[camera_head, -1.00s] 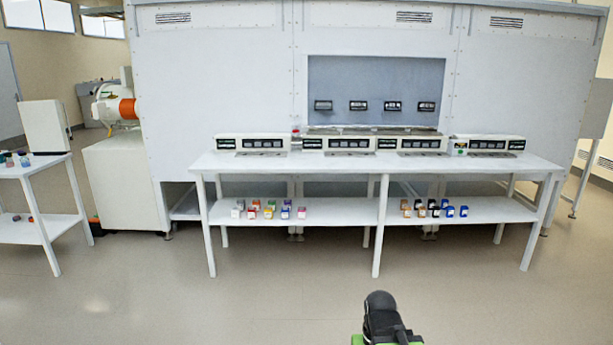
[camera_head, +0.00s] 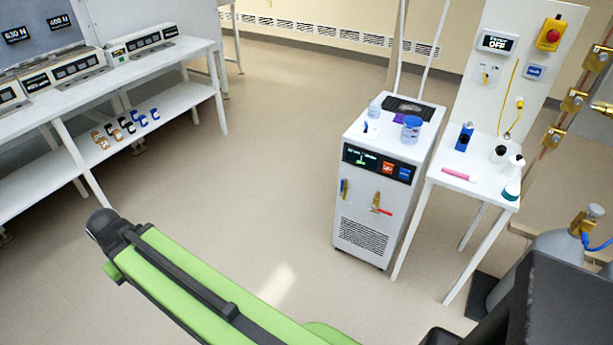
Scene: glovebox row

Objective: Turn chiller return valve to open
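The chiller, a white floor-standing unit (camera_head: 345,215) with a black display panel, stands right of centre. Two small brass valves are on its front below the panel. The left valve (camera_head: 344,189) shows a blue handle that looks near upright. The right valve (camera_head: 377,203) has a red handle that points right and slightly down. I cannot read labels telling which is the return valve, nor be sure of either setting. Part of my green and black arm crosses the lower left, apart from the chiller. My gripper's fingertips are not in view.
A white side table (camera_head: 481,183) with bottles and a pink item stands close right of the chiller. A gas cylinder (camera_head: 557,248) is at lower right. The long bench (camera_head: 75,98) is at left. Open floor (camera_head: 270,150) lies between bench and chiller.

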